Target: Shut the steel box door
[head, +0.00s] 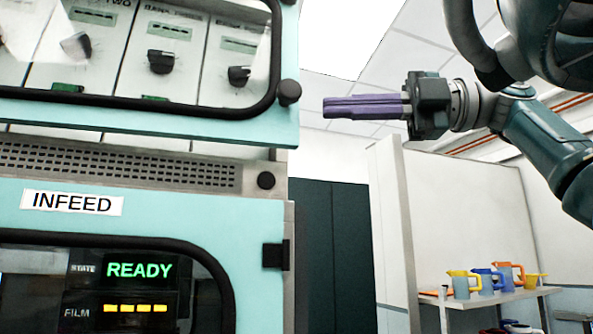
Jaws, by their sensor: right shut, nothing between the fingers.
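A tall cabinet fills the left of the head view. Its upper teal-framed door (220,122) has a clear window with dials behind it. Its lower teal panel (180,225) is labelled INFEED and has a dark window and a black fitting (275,255) at its right edge. I cannot tell which of these is the steel box door, nor whether either stands ajar. My right gripper (326,107), with purple fingers, is shut and empty. It points left, just right of the upper door's lower right corner, apparently apart from it. My left gripper is out of view.
A grey vented strip (120,165) lies between the two teal panels. A dark tall panel (335,250) and a pale partition (392,225) stand behind. At the lower right, a shelf (520,294) holds several coloured jugs. The air around the gripper looks free.

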